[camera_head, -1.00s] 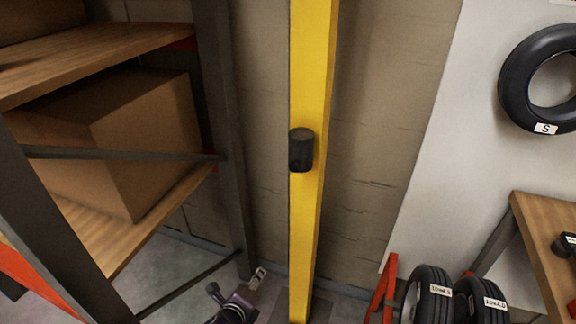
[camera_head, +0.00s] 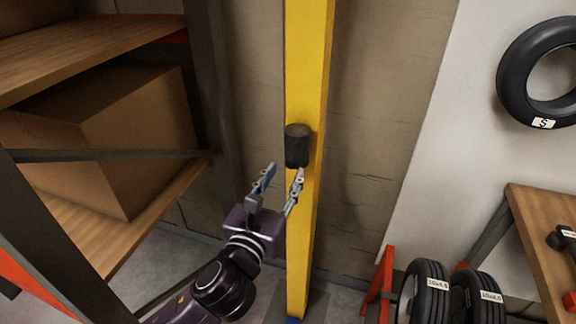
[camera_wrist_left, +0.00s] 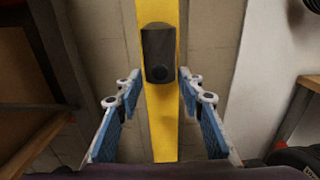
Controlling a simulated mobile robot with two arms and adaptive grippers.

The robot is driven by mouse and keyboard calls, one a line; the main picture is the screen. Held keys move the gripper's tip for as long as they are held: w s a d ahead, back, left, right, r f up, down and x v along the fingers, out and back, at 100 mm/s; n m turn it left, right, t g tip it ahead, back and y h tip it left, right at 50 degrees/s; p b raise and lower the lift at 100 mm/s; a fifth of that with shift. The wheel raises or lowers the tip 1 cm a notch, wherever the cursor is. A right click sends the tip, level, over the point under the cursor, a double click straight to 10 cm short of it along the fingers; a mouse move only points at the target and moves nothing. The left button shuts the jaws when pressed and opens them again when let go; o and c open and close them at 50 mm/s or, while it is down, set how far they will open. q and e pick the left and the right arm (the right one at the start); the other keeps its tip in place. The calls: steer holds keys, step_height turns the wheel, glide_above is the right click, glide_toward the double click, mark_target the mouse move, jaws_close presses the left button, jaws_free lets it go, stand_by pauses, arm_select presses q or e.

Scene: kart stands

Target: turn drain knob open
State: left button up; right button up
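The drain knob is a black cylinder (camera_head: 297,146) on the front of a yellow vertical post (camera_head: 308,60). In the left wrist view the knob (camera_wrist_left: 158,53) lies ahead, between the lines of the two fingers and beyond their tips. My left gripper (camera_head: 281,174) is open, with its fingers pointing up toward the knob from just below it. Nothing is between the fingers, and in the left wrist view they (camera_wrist_left: 161,84) look apart from the knob. My right gripper is not in view.
A metal shelf with wooden boards (camera_head: 90,50) and a cardboard box (camera_head: 140,140) stands close on the left. Tires (camera_head: 428,290) stand on a red rack at the lower right, beside a wooden table (camera_head: 545,230). Another tire (camera_head: 515,85) hangs on the white panel.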

mark_target(290, 165)
arm_select(q)
steer(key=shift+x, duration=1.75)
steer(key=shift+c, duration=0.5)
jaws_close()
